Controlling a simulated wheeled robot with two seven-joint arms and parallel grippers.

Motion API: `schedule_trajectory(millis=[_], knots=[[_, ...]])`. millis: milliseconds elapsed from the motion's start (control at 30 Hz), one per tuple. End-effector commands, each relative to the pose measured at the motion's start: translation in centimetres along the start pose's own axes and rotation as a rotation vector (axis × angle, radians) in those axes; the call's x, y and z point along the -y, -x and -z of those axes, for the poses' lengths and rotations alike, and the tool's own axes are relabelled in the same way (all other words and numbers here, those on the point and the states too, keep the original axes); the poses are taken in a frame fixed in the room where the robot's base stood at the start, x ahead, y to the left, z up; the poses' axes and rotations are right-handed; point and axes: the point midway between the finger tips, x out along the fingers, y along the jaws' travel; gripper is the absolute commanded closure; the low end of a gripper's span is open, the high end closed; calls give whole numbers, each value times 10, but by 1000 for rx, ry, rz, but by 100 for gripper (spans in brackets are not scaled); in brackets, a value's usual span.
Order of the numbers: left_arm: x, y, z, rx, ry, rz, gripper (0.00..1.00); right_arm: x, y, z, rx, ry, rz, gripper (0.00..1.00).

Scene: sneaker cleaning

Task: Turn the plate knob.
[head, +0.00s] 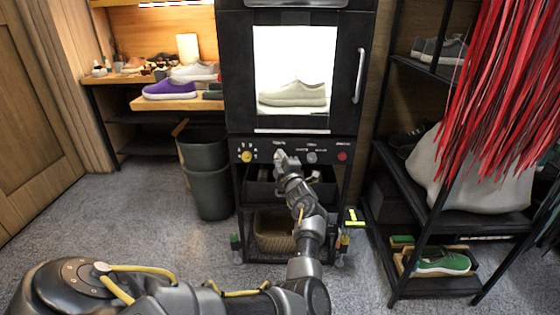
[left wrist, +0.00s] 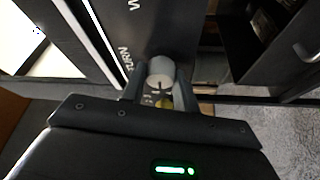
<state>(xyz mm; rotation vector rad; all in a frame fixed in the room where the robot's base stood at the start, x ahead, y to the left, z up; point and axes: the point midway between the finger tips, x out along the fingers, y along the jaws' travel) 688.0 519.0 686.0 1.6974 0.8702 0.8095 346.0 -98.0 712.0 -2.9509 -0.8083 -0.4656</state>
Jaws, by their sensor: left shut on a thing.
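The plate knob (left wrist: 160,72) is a round, pale grey knob on the black control panel (head: 262,148) below the lit cabinet window. Lettering that seems to read "TURN" is beside it in the left wrist view. My left gripper (head: 280,157) reaches up to the panel and is shut on this knob. In the left wrist view, the fingers of my left gripper (left wrist: 158,88) are on both sides of it. My right gripper is not in view.
A yellow knob (head: 246,156) is left of my gripper; a grey knob (head: 311,157) and a red button (head: 342,155) are to the right. A pale sneaker (head: 293,93) stands inside the cabinet. A dark bin (head: 207,182) and shoe racks (head: 420,181) flank it.

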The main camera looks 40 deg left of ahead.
Motion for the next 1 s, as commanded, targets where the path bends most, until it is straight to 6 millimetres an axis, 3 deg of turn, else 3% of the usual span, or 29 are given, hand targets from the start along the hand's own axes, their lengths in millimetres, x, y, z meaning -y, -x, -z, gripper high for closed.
schedule_trajectory(millis=[267, 300, 467, 800, 1000], knots=[[1, 0, 0, 0, -1, 2, 93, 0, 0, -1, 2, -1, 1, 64], [1, 0, 0, 0, -1, 2, 69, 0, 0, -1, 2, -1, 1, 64], [1, 0, 0, 0, -1, 2, 48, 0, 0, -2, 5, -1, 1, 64], [1, 0, 0, 0, -25, -10, 48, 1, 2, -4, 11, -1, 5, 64], [4, 0, 1, 0, -267, -110, 48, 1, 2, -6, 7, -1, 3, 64]])
